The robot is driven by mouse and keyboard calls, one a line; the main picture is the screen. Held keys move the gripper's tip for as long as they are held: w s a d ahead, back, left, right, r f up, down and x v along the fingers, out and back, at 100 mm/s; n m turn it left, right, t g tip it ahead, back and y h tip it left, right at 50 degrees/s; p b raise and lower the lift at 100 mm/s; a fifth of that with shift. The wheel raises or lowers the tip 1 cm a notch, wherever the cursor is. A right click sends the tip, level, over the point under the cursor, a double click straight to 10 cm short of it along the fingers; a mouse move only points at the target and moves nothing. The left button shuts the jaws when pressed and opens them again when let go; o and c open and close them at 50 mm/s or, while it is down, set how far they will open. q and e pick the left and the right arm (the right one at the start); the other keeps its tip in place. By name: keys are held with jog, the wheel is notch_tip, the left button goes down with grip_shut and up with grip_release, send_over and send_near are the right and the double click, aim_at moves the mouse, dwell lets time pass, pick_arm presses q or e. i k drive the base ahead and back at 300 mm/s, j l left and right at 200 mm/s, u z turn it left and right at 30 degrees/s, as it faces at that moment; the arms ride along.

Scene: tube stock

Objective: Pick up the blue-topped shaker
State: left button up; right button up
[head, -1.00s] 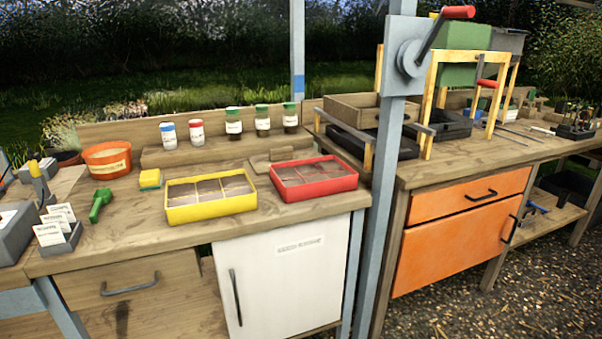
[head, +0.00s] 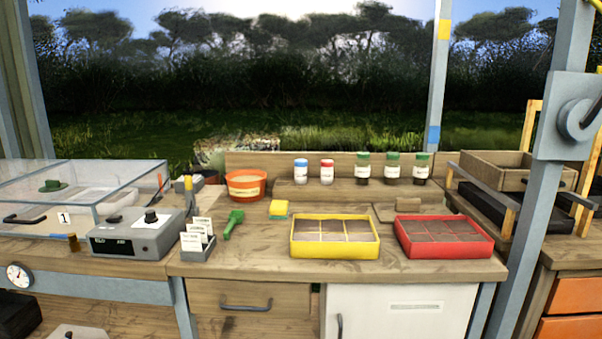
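The blue-topped shaker (head: 301,171) is a small white jar with a blue lid. It stands upright on the raised wooden shelf (head: 340,188) at the back of the bench, leftmost in a row. A similar red-topped shaker (head: 327,172) stands just to its right, with a small gap. Neither of my grippers shows in the head view.
Green-lidded jars (head: 392,168) stand farther right on the shelf. In front are a yellow tray (head: 335,251), a red tray (head: 444,250), a yellow-green sponge (head: 278,210) and a green scoop (head: 233,224). An orange pot (head: 246,184) stands left. A blue-grey post (head: 535,190) rises at right.

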aim_at(300, 164)
jog(key=i+j, duration=0.1)
jog(key=i, duration=0.3)
jog(key=i+j+z, duration=0.1)
jog(key=i+z, duration=0.2)
jog(key=z, duration=0.15)
jog(key=i+j+z, duration=0.15)
jog(key=z, duration=0.25)
jog(key=i, duration=0.1)
